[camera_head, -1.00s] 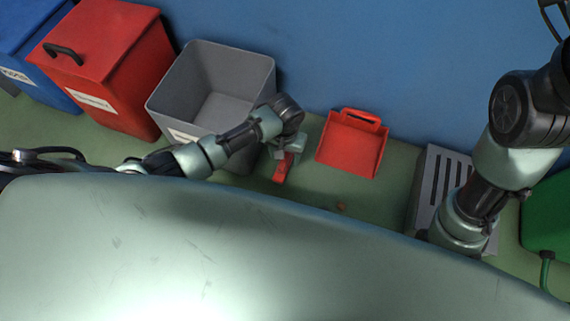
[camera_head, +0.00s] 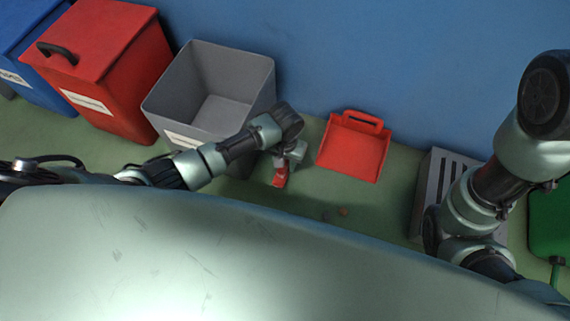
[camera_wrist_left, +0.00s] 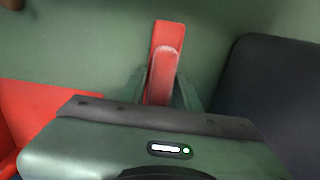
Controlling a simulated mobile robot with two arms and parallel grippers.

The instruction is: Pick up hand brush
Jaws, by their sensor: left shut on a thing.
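The red hand brush (camera_wrist_left: 164,62) sits between the two fingers of my left gripper (camera_wrist_left: 160,90) in the left wrist view. Its rear part is hidden by the gripper body. In the head view, my left gripper (camera_head: 285,166) is low near the floor, between the grey bin and the red dustpan, with a red piece of the brush (camera_head: 280,179) showing below it. The gripper is shut on the brush. My right arm is at the right of the head view, but its gripper is out of view.
A red dustpan (camera_head: 352,148) lies by the blue wall. An open grey bin (camera_head: 178,100) and a closed red bin (camera_head: 100,65) stand at the left. A slatted grey box (camera_head: 431,188) stands at the right. A small brown bit (camera_head: 343,211) lies on green floor.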

